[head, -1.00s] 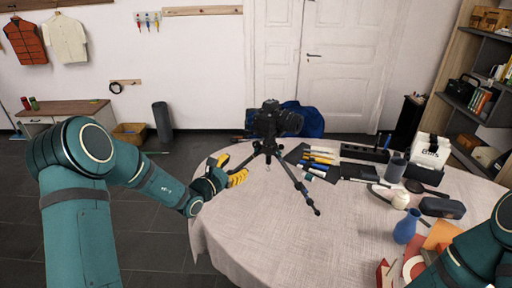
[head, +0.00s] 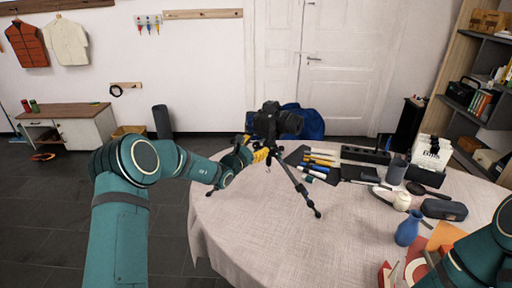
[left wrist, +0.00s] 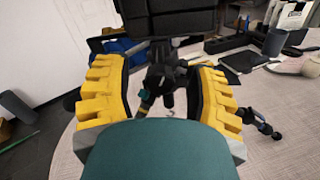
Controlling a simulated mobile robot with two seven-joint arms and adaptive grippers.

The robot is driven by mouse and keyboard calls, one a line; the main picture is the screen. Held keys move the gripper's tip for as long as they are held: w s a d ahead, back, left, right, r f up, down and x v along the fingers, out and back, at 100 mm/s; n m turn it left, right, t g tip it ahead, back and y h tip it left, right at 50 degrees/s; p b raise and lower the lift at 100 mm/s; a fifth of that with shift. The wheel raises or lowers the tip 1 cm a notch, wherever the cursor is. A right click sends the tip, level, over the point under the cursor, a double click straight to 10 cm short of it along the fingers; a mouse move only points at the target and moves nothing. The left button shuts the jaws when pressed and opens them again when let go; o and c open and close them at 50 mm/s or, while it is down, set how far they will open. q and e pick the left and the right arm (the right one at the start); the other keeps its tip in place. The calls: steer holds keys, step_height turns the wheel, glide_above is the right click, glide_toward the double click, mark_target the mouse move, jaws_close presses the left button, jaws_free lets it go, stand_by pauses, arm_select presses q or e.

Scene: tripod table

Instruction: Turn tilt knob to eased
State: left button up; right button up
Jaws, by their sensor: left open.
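A black camera (head: 276,122) sits on a small black tripod (head: 300,188) standing on the round table. My left gripper (head: 259,152) is at the left side of the tripod head, just below the camera. In the left wrist view my left gripper (left wrist: 160,80) is open, its yellow fingers on either side of the dark tripod head (left wrist: 160,62). The camera (left wrist: 165,18) fills the top of that view. I cannot pick out the tilt knob for certain, nor tell whether a finger touches anything. My right arm shows at the lower right; its gripper is out of view.
The table (head: 255,225) has bare cloth in front of the tripod. Pens and markers (head: 318,163) lie on a dark mat right of it. A blue vase (head: 408,228), a glasses case (head: 444,209) and a white bag (head: 432,150) stand farther right.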

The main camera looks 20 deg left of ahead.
arm_select(q)
steer(key=shift+w+d, duration=0.1)
steer(key=shift+w, duration=0.15)
jaws_close()
steer(key=n+p, duration=0.2)
steer(key=n, duration=0.3)
steer(key=shift+r, duration=0.1)
stand_by(0.4)
